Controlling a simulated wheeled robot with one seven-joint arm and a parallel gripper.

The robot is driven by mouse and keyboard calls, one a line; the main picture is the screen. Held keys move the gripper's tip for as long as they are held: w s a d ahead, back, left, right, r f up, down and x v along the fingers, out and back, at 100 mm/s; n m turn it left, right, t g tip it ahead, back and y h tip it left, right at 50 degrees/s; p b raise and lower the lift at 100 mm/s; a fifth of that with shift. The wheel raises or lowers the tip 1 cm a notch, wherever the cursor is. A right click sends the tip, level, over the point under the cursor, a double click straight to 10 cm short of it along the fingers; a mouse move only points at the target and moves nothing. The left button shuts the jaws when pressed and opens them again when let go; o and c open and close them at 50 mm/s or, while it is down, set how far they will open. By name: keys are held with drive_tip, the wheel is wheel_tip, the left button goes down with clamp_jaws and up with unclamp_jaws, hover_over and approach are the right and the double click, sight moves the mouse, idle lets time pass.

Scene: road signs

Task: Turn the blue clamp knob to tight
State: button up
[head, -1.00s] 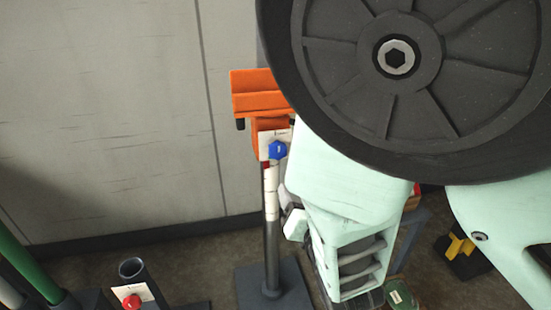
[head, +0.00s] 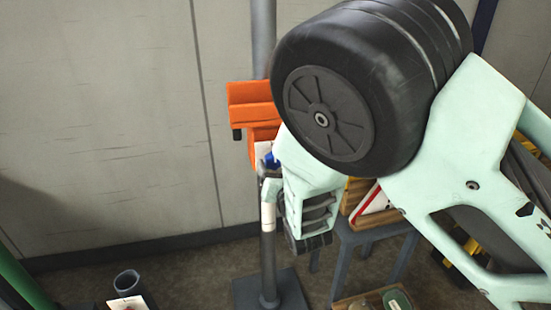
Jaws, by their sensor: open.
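The blue clamp knob (head: 271,160) shows as a small patch, mostly hidden by my arm. It sits on a pale plate (head: 262,152) below an orange sign part (head: 252,100), on a grey post with white bands. The marks on the plate are too hidden to read. My gripper (head: 268,180) is open, right at the post, just below and beside the knob. One pale finger shows in front of the post; the other is hidden. I cannot tell whether the finger touches the knob.
The post stands on a dark square base (head: 271,292). A grey stool (head: 362,240) bears a red-edged sign (head: 374,207) to the right. A wooden tray (head: 375,301) is at the bottom. A short dark tube (head: 127,281) and a green pole (head: 25,285) stand lower left. A grey wall is behind.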

sight(275, 163)
drive_tip(key=shift+x, duration=1.55)
drive_tip(key=c, duration=1)
